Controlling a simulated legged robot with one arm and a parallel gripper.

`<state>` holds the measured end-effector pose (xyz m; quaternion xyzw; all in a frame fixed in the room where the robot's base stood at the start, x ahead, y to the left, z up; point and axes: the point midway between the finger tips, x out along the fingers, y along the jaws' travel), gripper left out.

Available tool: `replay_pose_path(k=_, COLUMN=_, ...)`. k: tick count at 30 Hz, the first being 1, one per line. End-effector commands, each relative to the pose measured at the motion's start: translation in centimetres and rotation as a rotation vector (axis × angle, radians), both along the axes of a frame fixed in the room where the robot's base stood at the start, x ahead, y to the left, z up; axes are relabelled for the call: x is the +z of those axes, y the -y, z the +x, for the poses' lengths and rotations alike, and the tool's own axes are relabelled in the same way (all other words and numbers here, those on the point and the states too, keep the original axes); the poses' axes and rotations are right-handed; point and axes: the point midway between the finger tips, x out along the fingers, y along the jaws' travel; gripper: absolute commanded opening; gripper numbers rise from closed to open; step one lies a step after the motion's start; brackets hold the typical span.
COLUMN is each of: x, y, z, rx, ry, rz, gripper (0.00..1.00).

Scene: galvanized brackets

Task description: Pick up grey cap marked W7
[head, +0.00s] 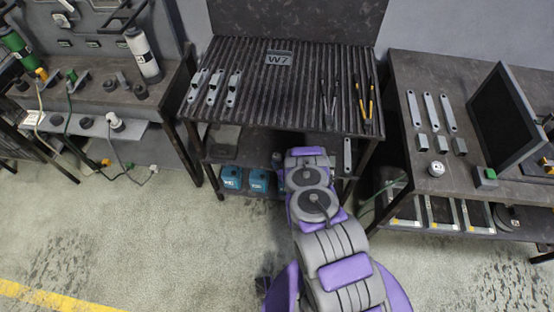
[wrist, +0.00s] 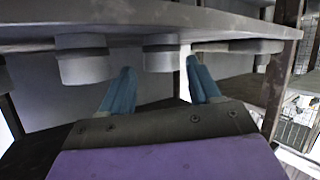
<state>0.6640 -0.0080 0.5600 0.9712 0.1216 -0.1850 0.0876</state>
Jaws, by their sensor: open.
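In the head view, a grey rectangular plate lettered W7 (head: 279,59) is at the back of the middle bench's ridged top (head: 285,95). I cannot make out a separate cap with that mark. In the wrist view, several grey round cap-like pieces (wrist: 84,66) (wrist: 161,58) sit along the underside of a grey board (wrist: 200,20); no mark shows on them. My gripper (wrist: 160,68) is open, its two blue fingers apart and empty, just below these pieces. In the head view my arm reaches to the bench front and the fingers are not distinguishable.
Three metal brackets (head: 213,88) and pliers (head: 368,101) lie on the middle bench. Blue weights (head: 231,177) stand on its lower shelf. The right bench (head: 400,70) holds a monitor (head: 506,115) and a small round piece (head: 437,169). The left bench (head: 100,95) is cluttered. Floor at the front left is clear.

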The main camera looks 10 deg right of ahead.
Motion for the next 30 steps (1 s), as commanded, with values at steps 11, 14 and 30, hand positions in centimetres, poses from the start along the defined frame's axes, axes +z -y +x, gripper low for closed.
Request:
replay_pose_path(k=11, x=-1.9, y=-1.1, z=3.8, rx=0.001, ry=0.002, rz=0.001, gripper=0.62)
replay_pose_path(k=14, x=-1.8, y=-1.1, z=3.8, rx=0.000, ry=0.001, rz=0.001, gripper=0.62)
replay_pose_path(k=30, x=-1.8, y=-1.1, z=3.8, rx=0.000, ry=0.001, rz=0.001, gripper=0.20)
